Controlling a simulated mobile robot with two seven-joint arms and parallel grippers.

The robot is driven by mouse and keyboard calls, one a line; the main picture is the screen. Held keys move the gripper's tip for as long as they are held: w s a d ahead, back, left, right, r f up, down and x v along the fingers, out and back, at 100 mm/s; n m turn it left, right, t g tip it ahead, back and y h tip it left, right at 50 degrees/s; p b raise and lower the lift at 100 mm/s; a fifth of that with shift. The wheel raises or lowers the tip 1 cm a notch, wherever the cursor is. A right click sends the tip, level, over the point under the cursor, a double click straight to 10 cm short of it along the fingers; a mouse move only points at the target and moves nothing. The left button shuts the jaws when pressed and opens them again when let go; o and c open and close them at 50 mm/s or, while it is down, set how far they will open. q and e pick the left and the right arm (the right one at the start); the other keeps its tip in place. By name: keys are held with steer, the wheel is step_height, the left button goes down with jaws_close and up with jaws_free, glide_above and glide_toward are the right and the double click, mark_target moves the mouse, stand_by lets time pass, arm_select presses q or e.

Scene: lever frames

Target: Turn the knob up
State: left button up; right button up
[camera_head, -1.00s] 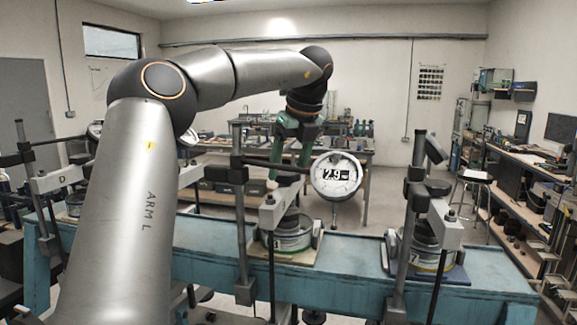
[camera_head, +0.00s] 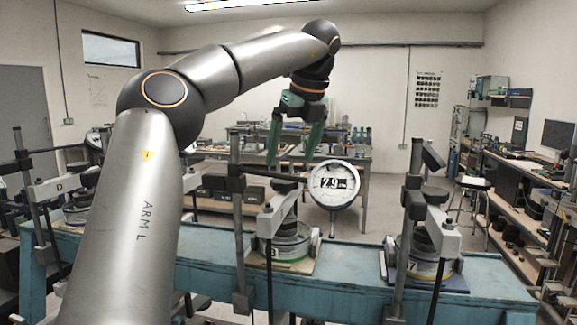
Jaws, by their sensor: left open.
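My left arm reaches in from the left, and its green-fingered left gripper (camera_head: 293,150) points down, open and with nothing seen between its fingers. It hangs above the middle stand and its canister (camera_head: 290,246), left of the round dial gauge (camera_head: 335,184) that reads about 2.9. A grey lever-like block (camera_head: 277,214) sits over the canister, below the gripper and apart from it. I cannot tell which part is the knob. My right gripper is not in view.
The stands are on a long blue bench (camera_head: 345,268). Another stand, marked D (camera_head: 62,186), is at the left, partly behind my arm. Upright posts (camera_head: 237,215) rise close to the gripper. A workbench and shelves stand behind, with a stool (camera_head: 472,185) at right.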

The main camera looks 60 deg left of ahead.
arm_select(q)
steer(key=shift+v, duration=0.85)
